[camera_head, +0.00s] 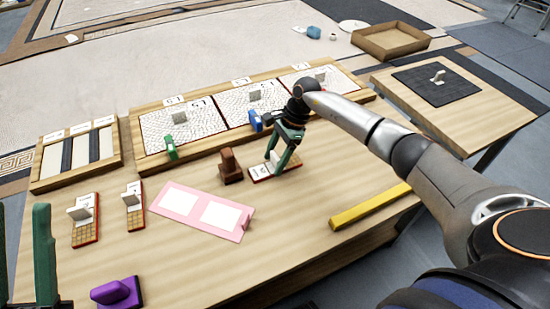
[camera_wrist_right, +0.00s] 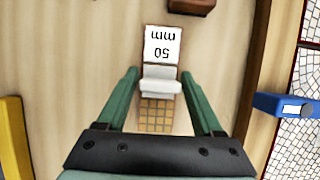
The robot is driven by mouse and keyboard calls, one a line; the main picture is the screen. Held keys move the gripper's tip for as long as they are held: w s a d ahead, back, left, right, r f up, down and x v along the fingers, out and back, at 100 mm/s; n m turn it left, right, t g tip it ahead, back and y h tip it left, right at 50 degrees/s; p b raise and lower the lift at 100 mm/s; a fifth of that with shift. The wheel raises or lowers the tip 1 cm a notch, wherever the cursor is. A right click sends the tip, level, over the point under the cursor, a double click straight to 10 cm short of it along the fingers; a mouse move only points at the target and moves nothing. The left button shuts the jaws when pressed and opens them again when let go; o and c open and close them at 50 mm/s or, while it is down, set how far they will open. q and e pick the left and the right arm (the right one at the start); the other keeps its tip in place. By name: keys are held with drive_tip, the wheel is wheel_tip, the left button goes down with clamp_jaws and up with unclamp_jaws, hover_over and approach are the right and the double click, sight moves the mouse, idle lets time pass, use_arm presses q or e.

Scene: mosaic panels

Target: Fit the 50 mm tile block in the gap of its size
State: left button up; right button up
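The 50 mm tile block (camera_wrist_right: 162,45) shows in the right wrist view with a white "50 mm" label, a white upright handle and a tan tile grid. In the head view the block (camera_head: 262,173) lies at the table's middle, partly hidden by my right gripper (camera_head: 279,156). My left gripper (camera_head: 22,240) is open and empty at the left edge. The long wooden board (camera_head: 140,128) holds three white mosaic panels; its small labels are unreadable.
Two other tile blocks (camera_head: 86,222) (camera_head: 134,207) stand at left. A pink card (camera_head: 185,212), brown block (camera_head: 230,165), yellow bar (camera_head: 370,206) and purple object (camera_head: 118,291) lie around. Green (camera_head: 170,147) and blue (camera_head: 254,121) pieces stand by the board. A wooden frame (camera_head: 42,182) is at far left.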

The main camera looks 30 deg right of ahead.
drive_tip(key=shift+o, duration=1)
drive_tip(key=shift+r, duration=0.15)
